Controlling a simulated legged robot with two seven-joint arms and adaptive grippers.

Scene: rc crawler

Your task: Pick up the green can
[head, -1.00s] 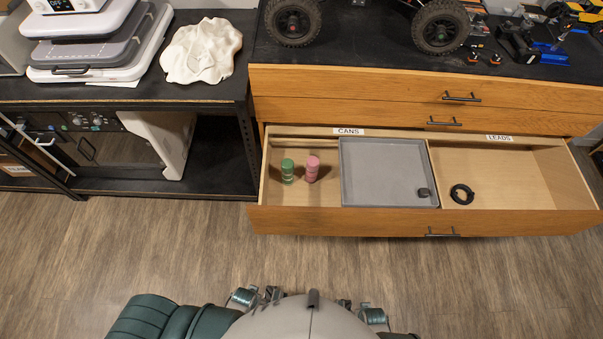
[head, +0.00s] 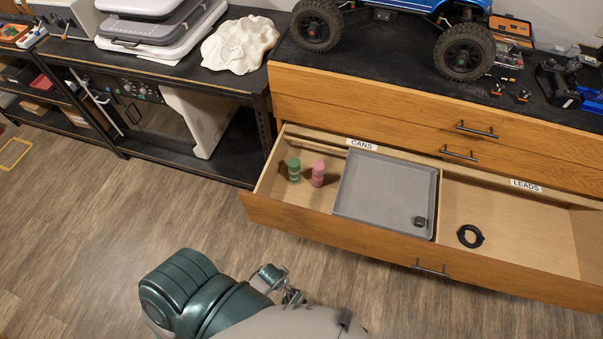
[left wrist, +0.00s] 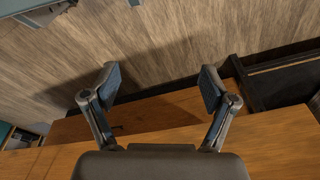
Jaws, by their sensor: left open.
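The green can (head: 294,170) stands upright in the left compartment of the open drawer (head: 330,232), under the CANS label. A pink can (head: 318,174) stands just to its right, a small gap apart. My left gripper (left wrist: 157,85) is open and empty in the left wrist view, with wood-grain floor and wooden furniture edges behind its fingers. The green can is not in that view. Part of my teal arm shows at the bottom of the head view, well short of the drawer. My right gripper is not in view.
A grey tray (head: 387,194) with a small dark piece on it sits right of the cans. A black cable coil (head: 470,236) lies in the LEADS compartment. A blue crawler (head: 400,22) stands on top. A shelf unit (head: 225,92) is left; the floor before the drawer is clear.

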